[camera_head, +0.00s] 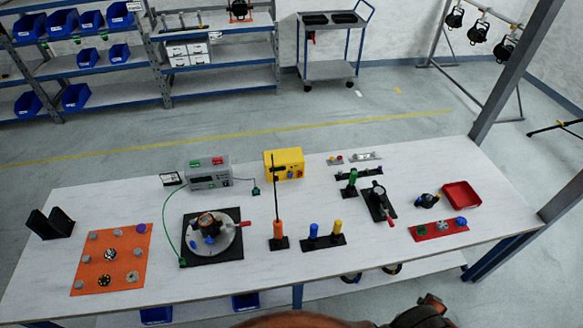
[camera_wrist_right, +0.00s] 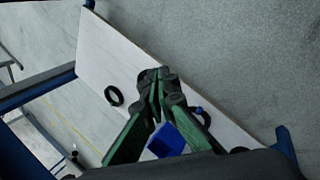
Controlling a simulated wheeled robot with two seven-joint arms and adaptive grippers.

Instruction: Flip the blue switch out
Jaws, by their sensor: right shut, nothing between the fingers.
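No part can be made out for certain as the blue switch. A yellow box (camera_head: 284,165) at the back middle of the table has small coloured parts on its front, too small to tell. A grey instrument box (camera_head: 208,174) with green and red parts stands left of it. A blue-topped post (camera_head: 313,231) stands on a black base nearer the front. My right gripper (camera_wrist_right: 157,82) shows in the right wrist view, its green-sided fingers together and empty, apart from the table-top things. My left gripper is in neither view.
The white table (camera_head: 150,305) also carries an orange plate (camera_head: 111,260), a turntable with a red handle (camera_head: 212,240) and a red tray (camera_head: 461,195). In the right wrist view, a pale board (camera_wrist_right: 110,55) bears a black ring (camera_wrist_right: 114,95); a blue object (camera_wrist_right: 166,141) shows beside the fingers.

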